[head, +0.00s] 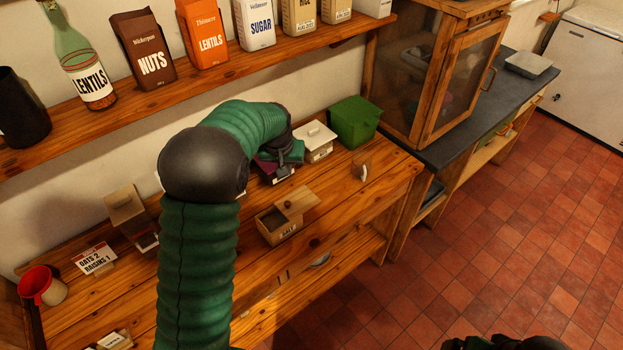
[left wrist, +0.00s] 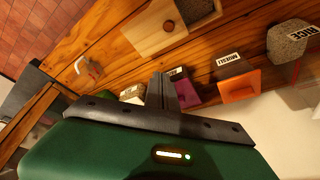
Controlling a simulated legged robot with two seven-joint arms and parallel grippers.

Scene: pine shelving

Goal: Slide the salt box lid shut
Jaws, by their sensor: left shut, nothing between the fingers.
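The wooden salt box (head: 272,226) stands on the pine counter with its "SALT" label facing front. Its lid (head: 297,203) is slid partly off toward the right, and the left part of the box is uncovered, showing its contents. In the left wrist view the lid (left wrist: 145,33) with its round knob and the open part of the box (left wrist: 194,10) are at the top. My left gripper (head: 283,157) is behind the salt box in the head view, beside a purple box. Its fingers (left wrist: 160,92) are shut and empty, apart from the lid.
A small wooden item (head: 361,172) lies right of the salt box. A shelf of packets (head: 155,97) runs above.

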